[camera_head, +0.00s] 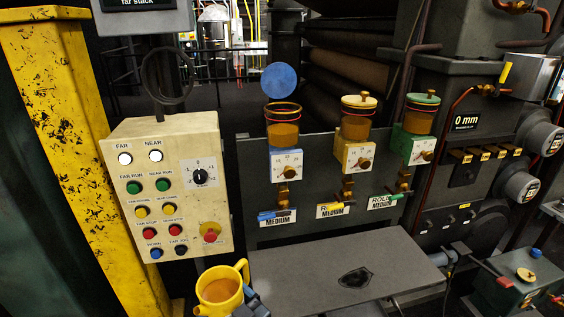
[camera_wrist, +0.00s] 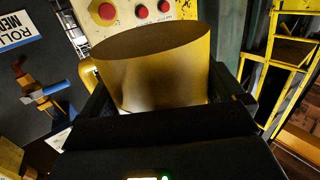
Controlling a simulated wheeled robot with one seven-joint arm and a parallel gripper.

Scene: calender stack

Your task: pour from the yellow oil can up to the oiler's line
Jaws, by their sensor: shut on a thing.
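The yellow oil can (camera_head: 220,291) is at the bottom of the head view, left of the grey shelf, and brownish oil shows inside its open top. My gripper (camera_head: 250,300) is at its right side; in the wrist view (camera_wrist: 165,108) its jaws are shut on the can (camera_wrist: 150,75). Three oilers stand in a row on the dark panel. The left oiler (camera_head: 283,130) has amber oil and a red line, and its blue lid (camera_head: 278,80) is up. The middle oiler (camera_head: 355,122) has a cream lid on; the right oiler (camera_head: 420,120) has a green lid on.
A cream control box (camera_head: 165,185) with coloured buttons stands left of the oilers, beside a chipped yellow column (camera_head: 70,150). The grey shelf (camera_head: 310,275) below the oilers is mostly bare, with a dark patch. A green box (camera_head: 505,292) is at lower right.

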